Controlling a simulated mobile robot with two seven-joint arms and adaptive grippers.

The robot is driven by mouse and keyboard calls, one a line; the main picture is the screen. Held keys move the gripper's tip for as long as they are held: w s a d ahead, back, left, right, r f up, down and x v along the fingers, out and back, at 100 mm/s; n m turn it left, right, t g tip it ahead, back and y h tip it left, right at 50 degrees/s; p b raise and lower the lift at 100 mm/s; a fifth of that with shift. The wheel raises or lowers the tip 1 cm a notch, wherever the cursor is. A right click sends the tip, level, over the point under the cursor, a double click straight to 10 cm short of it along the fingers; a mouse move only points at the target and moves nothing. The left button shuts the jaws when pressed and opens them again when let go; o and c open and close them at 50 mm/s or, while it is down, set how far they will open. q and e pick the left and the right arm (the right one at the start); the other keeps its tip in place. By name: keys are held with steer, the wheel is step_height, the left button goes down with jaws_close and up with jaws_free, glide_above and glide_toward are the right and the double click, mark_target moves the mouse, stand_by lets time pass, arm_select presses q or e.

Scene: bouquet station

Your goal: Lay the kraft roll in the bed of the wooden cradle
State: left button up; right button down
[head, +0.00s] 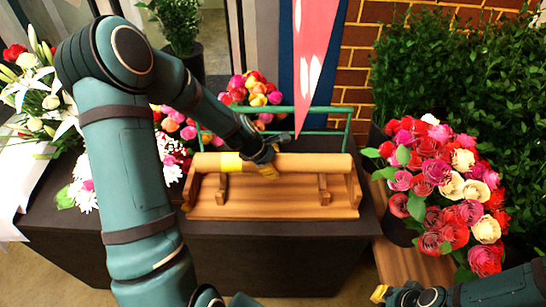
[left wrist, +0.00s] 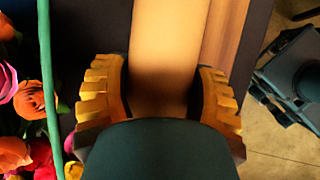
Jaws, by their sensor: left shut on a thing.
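The tan kraft roll (head: 315,162) lies lengthwise along the top of the wooden cradle (head: 275,208), between its end pieces. In the left wrist view the yellow fingers of the gripper (left wrist: 160,100) stand on both sides of the roll (left wrist: 170,50). My right gripper (head: 380,293) is low at the right, apart from the cradle; its opening is unclear.
The cradle stands on a dark table (head: 270,255). A green rail (head: 325,112) runs behind it, with bright flowers (head: 250,90) beyond. A large rose bouquet (head: 445,190) stands to the right, and white flowers (head: 40,90) at the left. A pink pennant (head: 312,50) hangs above.

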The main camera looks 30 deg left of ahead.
arm_select(q)
steer(key=shift+f+b, duration=0.95)
steer(key=shift+f, duration=0.6)
steer(key=shift+f+b, duration=2.55)
steer(key=shift+f, duration=0.2)
steer(key=o, duration=1.4)
steer(key=v, duration=1.2)
